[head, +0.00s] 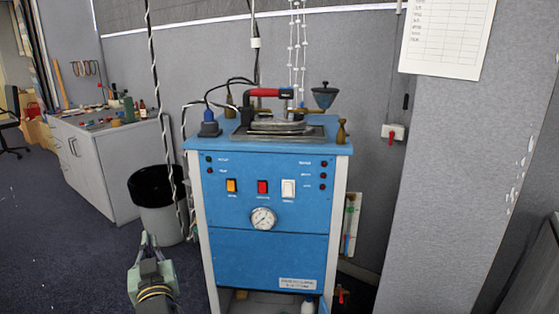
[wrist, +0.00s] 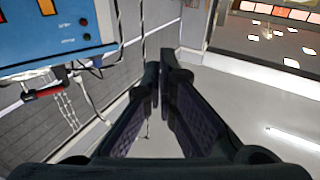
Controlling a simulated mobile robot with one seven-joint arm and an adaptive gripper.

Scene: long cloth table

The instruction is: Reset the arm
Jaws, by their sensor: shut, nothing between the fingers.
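My gripper (head: 145,241) shows at the lower left of the head view, in front of and to the left of a blue machine (head: 268,197). In the wrist view my gripper (wrist: 160,75) has its two dark fingers together at the tips, with nothing held. The fingers are apart from everything around them. Part of the blue machine (wrist: 50,30) shows at the upper left of the wrist view.
An iron with a red handle (head: 272,93) rests on the machine's top. A black-lined bin (head: 158,220) stands behind my gripper. A grey cabinet (head: 95,165) with small items is at the left. A grey pillar (head: 450,170) stands at the right. Dark floor (head: 60,270) is clear at lower left.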

